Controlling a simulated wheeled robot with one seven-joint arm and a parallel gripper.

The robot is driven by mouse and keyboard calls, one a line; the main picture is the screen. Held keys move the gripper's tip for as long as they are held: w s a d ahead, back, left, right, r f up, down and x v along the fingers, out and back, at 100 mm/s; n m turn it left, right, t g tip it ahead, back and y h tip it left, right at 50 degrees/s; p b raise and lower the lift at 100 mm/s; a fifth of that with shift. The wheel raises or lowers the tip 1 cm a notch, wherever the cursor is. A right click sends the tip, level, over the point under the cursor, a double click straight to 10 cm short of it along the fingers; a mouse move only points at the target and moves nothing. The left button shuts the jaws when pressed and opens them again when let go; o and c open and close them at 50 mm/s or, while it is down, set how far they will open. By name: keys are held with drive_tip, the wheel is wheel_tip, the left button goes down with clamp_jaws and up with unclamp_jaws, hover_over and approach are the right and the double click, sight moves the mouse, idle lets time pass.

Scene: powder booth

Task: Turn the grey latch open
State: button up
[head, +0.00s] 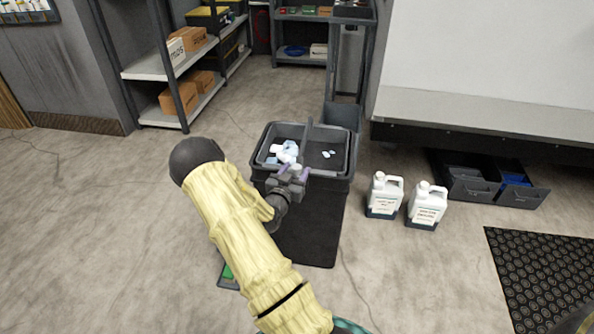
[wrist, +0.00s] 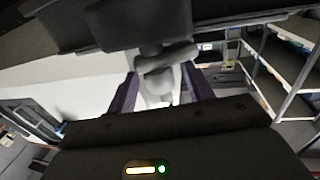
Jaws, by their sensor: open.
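My gripper (head: 291,179) is at the near rim of a dark bin (head: 330,218) in the head view, its purple-edged fingers spread. In the wrist view my gripper (wrist: 162,77) is open, one finger on each side. A grey, rounded, knob-like piece, which looks like the latch (wrist: 166,58), sits between and just beyond the fingertips, under a dark body at the top. I cannot tell whether the fingers touch it. In the head view I cannot make out the latch; my gripper and arm cover that part of the bin.
Crumpled white and pale blue scraps (head: 286,152) lie in the bin's left compartment. Two white jugs (head: 384,194) (head: 426,205) stand on the floor right of it. Shelves (head: 160,66) stand behind left, a long bench (head: 470,115) behind right. The floor at left is clear.

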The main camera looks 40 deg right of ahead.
drive_tip(key=shift+w+d, duration=0.3)
drive_tip(key=shift+d, duration=0.3)
drive_tip(key=c, duration=1)
drive_tip(key=shift+t, duration=0.3)
drive_tip(key=shift+d+n+t+y, duration=0.1)
drive_tip(key=shift+n+t+y, duration=1.2)
drive_tip(key=shift+n+t, duration=0.2)
drive_tip(key=shift+n+t+y, duration=0.7)
drive_tip(key=shift+t+y, duration=0.1)
drive_tip(key=shift+y, duration=0.2)
